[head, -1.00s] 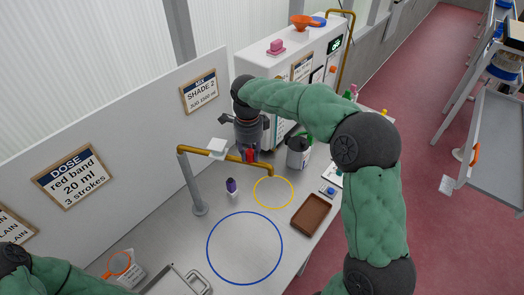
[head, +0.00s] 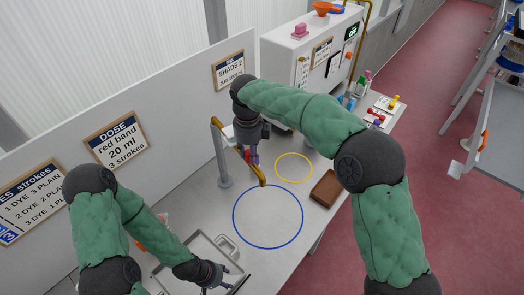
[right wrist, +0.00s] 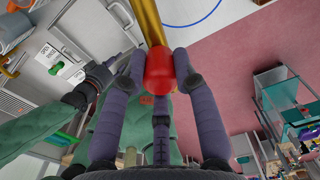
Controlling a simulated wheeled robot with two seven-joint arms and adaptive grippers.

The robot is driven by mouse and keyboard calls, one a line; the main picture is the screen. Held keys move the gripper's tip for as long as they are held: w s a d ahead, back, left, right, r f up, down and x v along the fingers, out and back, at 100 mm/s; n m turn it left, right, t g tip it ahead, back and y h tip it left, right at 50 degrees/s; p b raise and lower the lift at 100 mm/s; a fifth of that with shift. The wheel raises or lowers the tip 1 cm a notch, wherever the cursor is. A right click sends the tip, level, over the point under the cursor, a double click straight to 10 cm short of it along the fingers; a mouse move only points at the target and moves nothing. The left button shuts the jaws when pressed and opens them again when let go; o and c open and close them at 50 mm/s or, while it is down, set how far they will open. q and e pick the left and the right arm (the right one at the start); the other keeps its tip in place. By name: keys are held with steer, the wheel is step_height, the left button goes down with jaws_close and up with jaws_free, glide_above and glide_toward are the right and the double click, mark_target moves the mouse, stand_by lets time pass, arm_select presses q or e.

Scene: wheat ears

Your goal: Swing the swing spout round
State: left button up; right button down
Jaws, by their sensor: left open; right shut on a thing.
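The swing spout (head: 240,156) is a brass pipe on a grey post (head: 222,165) in the head view. Its free end appears over the far edge of the blue ring (head: 234,226) on the bench. My right gripper (head: 252,158) is shut on the spout's red knob, partway along the pipe. In the right wrist view the red knob (right wrist: 158,75) sits between the fingers, with the brass pipe (right wrist: 149,22) running beyond it. My left gripper (head: 226,284) is open and empty near the bench's front, beside a grey tray.
The yellow ring (head: 294,154) lies beyond the blue ring. A brown tray (head: 326,188) is right of them. The grey tray (head: 170,283) is at front left. A signed panel (head: 170,135) stands behind the spout. Inside the blue ring the bench looks clear.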

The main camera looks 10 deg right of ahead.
steer(key=shift+s+a, duration=0.15)
steer(key=shift+a, duration=0.1)
steer(key=c, duration=0.9)
jaws_free()
steer(key=shift+c, duration=0.2)
steer(key=shift+r, duration=0.1)
step_height(320, 180, up, 12)
